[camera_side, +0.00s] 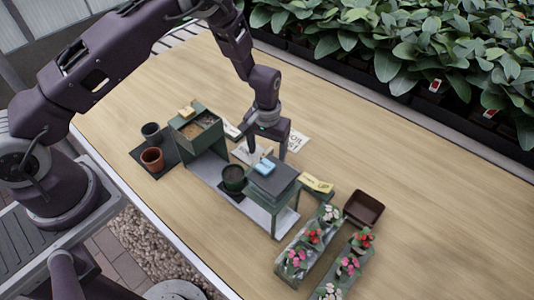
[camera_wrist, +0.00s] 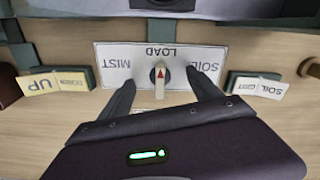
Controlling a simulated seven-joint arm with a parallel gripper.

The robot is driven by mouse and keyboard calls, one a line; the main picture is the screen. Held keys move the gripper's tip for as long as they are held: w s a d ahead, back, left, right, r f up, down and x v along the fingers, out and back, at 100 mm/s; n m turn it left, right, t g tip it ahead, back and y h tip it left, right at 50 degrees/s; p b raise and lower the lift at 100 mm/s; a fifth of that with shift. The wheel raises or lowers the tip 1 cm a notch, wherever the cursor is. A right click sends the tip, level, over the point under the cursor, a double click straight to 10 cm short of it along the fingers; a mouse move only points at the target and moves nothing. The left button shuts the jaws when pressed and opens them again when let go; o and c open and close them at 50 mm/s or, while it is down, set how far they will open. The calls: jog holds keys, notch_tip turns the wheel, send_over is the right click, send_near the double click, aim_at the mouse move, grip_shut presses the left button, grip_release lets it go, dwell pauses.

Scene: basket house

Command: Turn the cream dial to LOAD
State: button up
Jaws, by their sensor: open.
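The cream dial (camera_wrist: 160,82) sits on a white plate (camera_wrist: 112,62) that reads MIST, LOAD and SOIL, upside down in the wrist view. A red mark on the dial points up in the picture, toward the word LOAD. My gripper (camera_wrist: 162,92) is open, with one finger to the left of the dial and one to the right. Both fingers look apart from the dial. In the side view my gripper (camera_side: 268,150) is low behind the green stand, and the dial is hidden there.
A green bin box (camera_side: 198,132) stands to the left and a dark-topped stand (camera_side: 272,180) in front. A dark green pot (camera_side: 233,178) sits between them.

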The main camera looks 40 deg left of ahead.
jog(key=shift+r, duration=0.1)
jog(key=shift+r, duration=3.4)
jog(key=shift+r, duration=0.1)
jog(key=s+a+r+m+t+h, duration=0.1)
jog(key=s+r, duration=0.2)
jog(key=r, duration=0.8)
jog(key=s+a+r+t, duration=0.1)
jog(key=s+r, duration=0.3)
jog(key=r, duration=0.6)
jog(key=s+a+r+t, duration=0.1)
jog(key=s+r, duration=0.1)
jog(key=s, duration=0.5)
jog(key=s+a+r+m+t, duration=0.1)
jog(key=s+r, duration=0.2)
jog(key=s, duration=0.4)
jog(key=s+a+r+m+t+y, duration=0.1)
jog(key=s+r, duration=0.2)
jog(key=s, duration=0.4)
jog(key=shift+a+t, duration=0.2)
jog(key=shift+t, duration=0.1)
